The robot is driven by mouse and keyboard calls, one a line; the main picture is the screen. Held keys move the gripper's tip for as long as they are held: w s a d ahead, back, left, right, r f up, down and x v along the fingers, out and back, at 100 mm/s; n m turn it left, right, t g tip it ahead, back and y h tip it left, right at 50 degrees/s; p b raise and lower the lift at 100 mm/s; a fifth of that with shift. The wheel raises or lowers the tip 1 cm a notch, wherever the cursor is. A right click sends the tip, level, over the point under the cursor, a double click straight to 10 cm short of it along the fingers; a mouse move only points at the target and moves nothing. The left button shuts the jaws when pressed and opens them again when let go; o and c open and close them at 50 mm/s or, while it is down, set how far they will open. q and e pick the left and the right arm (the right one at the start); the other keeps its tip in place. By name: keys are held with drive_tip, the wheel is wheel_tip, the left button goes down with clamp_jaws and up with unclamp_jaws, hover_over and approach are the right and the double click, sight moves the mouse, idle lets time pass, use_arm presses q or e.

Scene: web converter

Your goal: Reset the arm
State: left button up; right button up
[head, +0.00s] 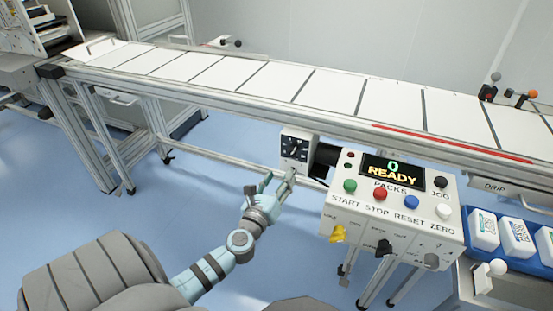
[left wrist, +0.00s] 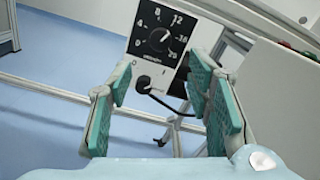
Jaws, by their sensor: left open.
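My left gripper (head: 279,184) is open, with nothing between its fingers. In the head view it is raised just below and left of a small box with a black dial (head: 295,148). In the left wrist view the open teal finger pads (left wrist: 160,105) frame this dial box (left wrist: 157,40), which lies ahead of them. The dial has white numbers, and a black cable hangs below it. My left arm reaches up from the bottom of the head view. My right gripper is in neither view.
A control panel (head: 440,240) stands right of the gripper, its display (head: 392,172) reading "0 READY", with coloured buttons and knobs. A long conveyor (head: 260,80) with white panels runs behind. A blue crate (head: 535,262) with white packs is at right. Blue floor (head: 130,215) is open at left.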

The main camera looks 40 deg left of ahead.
use_arm(q)
drive_tip(key=shift+v, duration=0.95)
